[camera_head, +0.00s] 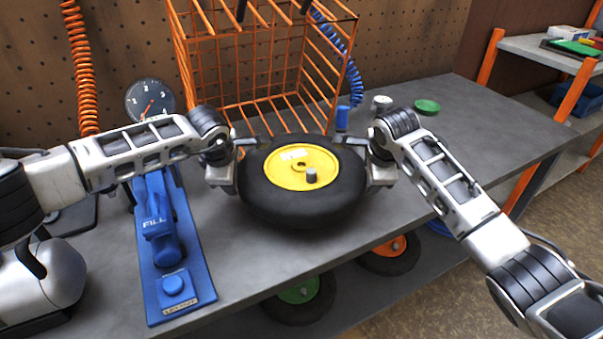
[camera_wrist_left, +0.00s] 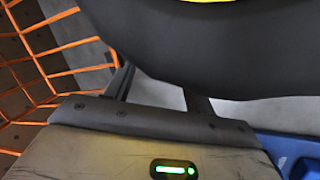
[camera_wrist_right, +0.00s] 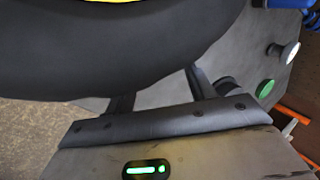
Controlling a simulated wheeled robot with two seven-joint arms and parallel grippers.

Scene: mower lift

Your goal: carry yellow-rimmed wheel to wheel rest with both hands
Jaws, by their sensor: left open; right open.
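The yellow-rimmed wheel (camera_head: 302,168) lies flat, rim up, at the middle of the grey bench in the head view. Its black tyre fills the top of the left wrist view (camera_wrist_left: 230,50) and of the right wrist view (camera_wrist_right: 110,50). My left gripper (camera_head: 235,163) is at the tyre's left side and my right gripper (camera_head: 368,158) at its right side. Both are open, with fingers close against or under the tyre; contact is unclear. I cannot tell whether the wheel touches the bench. I cannot identify the wheel rest for sure.
An orange wire cage (camera_head: 262,70) stands behind the wheel. A blue FILL unit (camera_head: 165,235) and a gauge (camera_head: 149,100) are at left. A blue cylinder (camera_head: 342,118) and green cap (camera_head: 427,106) sit behind right. Green-rimmed (camera_head: 300,290) and orange-rimmed (camera_head: 390,247) wheels lie below.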

